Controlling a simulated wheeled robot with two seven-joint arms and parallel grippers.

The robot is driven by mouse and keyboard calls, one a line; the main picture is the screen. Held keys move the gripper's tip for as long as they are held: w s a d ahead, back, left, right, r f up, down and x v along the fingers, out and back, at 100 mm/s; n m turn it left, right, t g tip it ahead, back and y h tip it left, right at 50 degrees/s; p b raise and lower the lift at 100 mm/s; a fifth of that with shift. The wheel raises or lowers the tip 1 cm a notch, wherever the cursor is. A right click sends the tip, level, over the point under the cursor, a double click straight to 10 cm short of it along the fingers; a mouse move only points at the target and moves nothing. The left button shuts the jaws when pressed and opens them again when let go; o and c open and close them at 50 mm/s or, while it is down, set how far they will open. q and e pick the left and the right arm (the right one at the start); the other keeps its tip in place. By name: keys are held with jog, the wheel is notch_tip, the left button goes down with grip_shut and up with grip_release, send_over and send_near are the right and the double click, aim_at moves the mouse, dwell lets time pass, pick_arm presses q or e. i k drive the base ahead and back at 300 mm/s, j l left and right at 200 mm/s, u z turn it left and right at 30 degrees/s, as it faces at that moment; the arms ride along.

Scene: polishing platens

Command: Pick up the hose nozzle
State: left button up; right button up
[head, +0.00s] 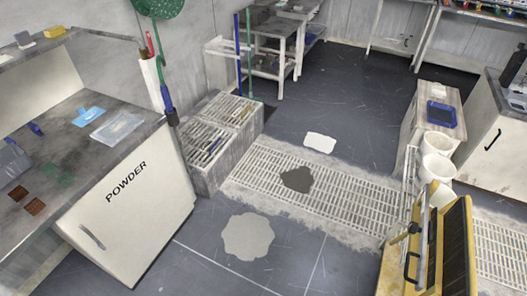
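A green hose (143,8) hangs coiled on the wall at the top left, cut off by the picture's edge. A blue piece with a dark end (168,100), which looks like the hose nozzle, hangs upright below it, beside the corner of the counter marked POWDER. A white holder (151,80) with red and green handles sticking out is just to its left. Neither of my grippers is in view.
The POWDER counter (128,205) fills the left side, with a blue cloth and a clear bag on top. A grey slatted crate (190,160) stands beside it. Pale and dark patches lie on the floor and grating (345,187). A yellow-and-black unit (440,250) stands at lower right.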

aim_at(167, 100)
jog(key=i+u, duration=0.2)
jog(key=u, duration=0.25)
jog(key=i+l+u, duration=0.15)
jog(key=u, duration=0.3)
jog(key=i+l+u, duration=0.1)
jog(key=l+u, duration=0.15)
jog(key=u, duration=0.15)
